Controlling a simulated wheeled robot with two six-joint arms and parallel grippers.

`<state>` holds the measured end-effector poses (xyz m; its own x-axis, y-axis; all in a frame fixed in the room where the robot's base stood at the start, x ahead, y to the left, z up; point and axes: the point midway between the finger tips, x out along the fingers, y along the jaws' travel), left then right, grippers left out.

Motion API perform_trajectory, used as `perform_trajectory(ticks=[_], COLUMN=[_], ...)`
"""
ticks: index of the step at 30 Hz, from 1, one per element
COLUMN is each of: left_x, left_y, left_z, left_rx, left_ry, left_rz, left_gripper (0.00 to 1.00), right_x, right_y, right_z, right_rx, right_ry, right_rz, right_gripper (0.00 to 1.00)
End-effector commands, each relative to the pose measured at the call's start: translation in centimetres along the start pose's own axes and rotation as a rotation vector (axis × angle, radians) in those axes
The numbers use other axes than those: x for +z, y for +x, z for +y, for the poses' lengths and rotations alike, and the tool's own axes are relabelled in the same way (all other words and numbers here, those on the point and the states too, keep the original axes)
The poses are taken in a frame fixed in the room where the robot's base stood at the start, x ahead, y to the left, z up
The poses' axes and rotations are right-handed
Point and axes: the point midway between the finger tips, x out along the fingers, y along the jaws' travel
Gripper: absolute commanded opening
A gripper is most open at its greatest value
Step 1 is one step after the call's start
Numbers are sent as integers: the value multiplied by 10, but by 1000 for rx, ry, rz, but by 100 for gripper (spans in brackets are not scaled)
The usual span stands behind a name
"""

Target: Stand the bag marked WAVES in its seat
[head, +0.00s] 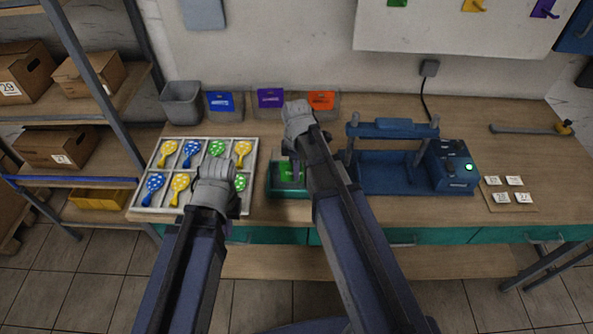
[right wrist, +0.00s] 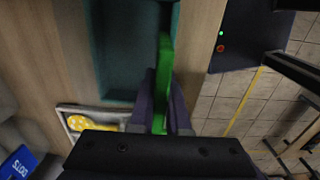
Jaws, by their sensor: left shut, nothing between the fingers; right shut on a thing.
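My right gripper (head: 293,167) is shut on a green bag (head: 286,171), held over a teal open tray (head: 274,190) on the bench. In the right wrist view the green bag (right wrist: 165,60) is seen edge-on between the purple fingers (right wrist: 161,98), beside the dark teal recess (right wrist: 125,50). No WAVES marking is readable on it, and its lower edge is hidden, so I cannot tell if it touches the tray. My left gripper (head: 240,182) is shut and empty over the right side of the balloon tray.
A white tray (head: 135,203) holds several balloon-shaped pieces. Blue (head: 221,102), purple (head: 270,98) and orange (head: 321,100) bags stand along the wall beside a grey bin (head: 182,103). A blue press (head: 390,175) stands to the right, with small cards (head: 513,181) beyond it.

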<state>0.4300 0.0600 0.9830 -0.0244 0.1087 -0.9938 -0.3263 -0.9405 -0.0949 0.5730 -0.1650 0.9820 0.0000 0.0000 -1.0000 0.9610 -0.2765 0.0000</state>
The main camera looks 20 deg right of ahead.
Motion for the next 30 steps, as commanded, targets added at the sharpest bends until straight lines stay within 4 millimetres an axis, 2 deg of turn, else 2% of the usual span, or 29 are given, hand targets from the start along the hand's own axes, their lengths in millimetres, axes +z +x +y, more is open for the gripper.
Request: perform_trajectory(ticks=[3, 4, 12, 22, 30], left_x=[0, 0, 0, 0, 1], left_y=[0, 0, 0, -3, -24], left_z=[0, 0, 0, 0, -2], left_rx=[0, 0, 0, 0, 0], left_ry=[0, 0, 0, 0, 1], left_rz=[0, 0, 0, 0, 0], left_gripper=[0, 0, 0, 0, 0], right_x=[0, 0, 0, 0, 0], right_y=[0, 0, 0, -3, -24], right_z=[0, 0, 0, -1, -9], right_rx=[0, 0, 0, 0, 0], right_ry=[0, 0, 0, 0, 0], right_rz=[0, 0, 0, 0, 0], right_gripper=[0, 18, 48, 49, 49])
